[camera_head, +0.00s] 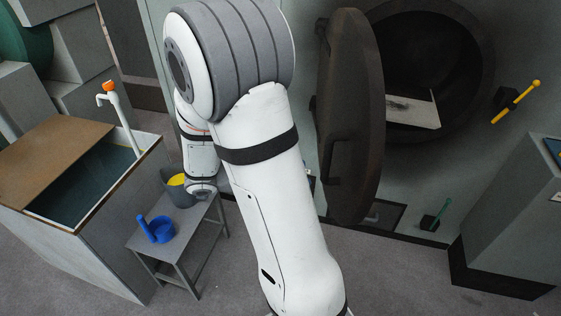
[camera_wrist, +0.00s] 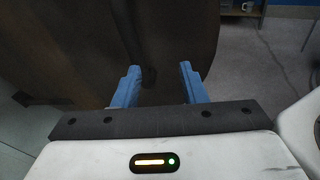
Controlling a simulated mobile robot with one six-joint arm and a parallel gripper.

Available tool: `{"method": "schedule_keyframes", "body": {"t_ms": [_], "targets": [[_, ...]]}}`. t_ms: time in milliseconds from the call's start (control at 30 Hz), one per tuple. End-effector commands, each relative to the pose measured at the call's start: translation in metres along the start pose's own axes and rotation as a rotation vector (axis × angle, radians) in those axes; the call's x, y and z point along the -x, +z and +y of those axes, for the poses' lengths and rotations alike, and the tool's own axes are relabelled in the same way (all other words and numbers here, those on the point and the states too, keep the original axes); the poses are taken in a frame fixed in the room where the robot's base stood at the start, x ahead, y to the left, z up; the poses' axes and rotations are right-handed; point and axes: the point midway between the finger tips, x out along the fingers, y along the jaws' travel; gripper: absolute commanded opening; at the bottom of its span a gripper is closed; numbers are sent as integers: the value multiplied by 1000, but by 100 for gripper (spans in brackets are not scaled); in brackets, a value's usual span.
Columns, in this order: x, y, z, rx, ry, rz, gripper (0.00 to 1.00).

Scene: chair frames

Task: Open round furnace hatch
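The round furnace hatch (camera_head: 352,120) is a thick dark brown disc. In the head view it stands swung open, nearly edge-on, to the left of the round furnace opening (camera_head: 455,55). Its bar handle (camera_head: 333,165) is on the side turned away from the opening. In the wrist view the hatch (camera_wrist: 75,60) fills the left and middle. My gripper (camera_wrist: 159,68) has its blue fingers wide apart there. A dark bar, apparently the handle (camera_wrist: 147,50), shows between the fingers, nearer the left one; I cannot tell whether it touches. My arm hides the gripper in the head view.
A pale slab (camera_head: 413,112) lies inside the furnace opening. A yellow-handled lever (camera_head: 517,103) is on the wall at right, above a small green lever (camera_head: 436,215). A grey table (camera_head: 190,238) holds a blue cup and a bucket, beside a water tank (camera_head: 100,262). A grey cabinet (camera_head: 510,215) stands right.

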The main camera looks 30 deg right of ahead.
Motion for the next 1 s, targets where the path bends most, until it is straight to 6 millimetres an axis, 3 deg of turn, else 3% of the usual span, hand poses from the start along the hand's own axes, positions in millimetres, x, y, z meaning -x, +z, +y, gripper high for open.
{"method": "schedule_keyframes", "body": {"t_ms": [133,367,900,1000], "targets": [[0,-14,20,93,83,-123,38],[-6,-15,29,124,115,-169,38],[-81,-3,37,121,112,-166,38],[-77,-4,37,122,117,-166,30]]}}
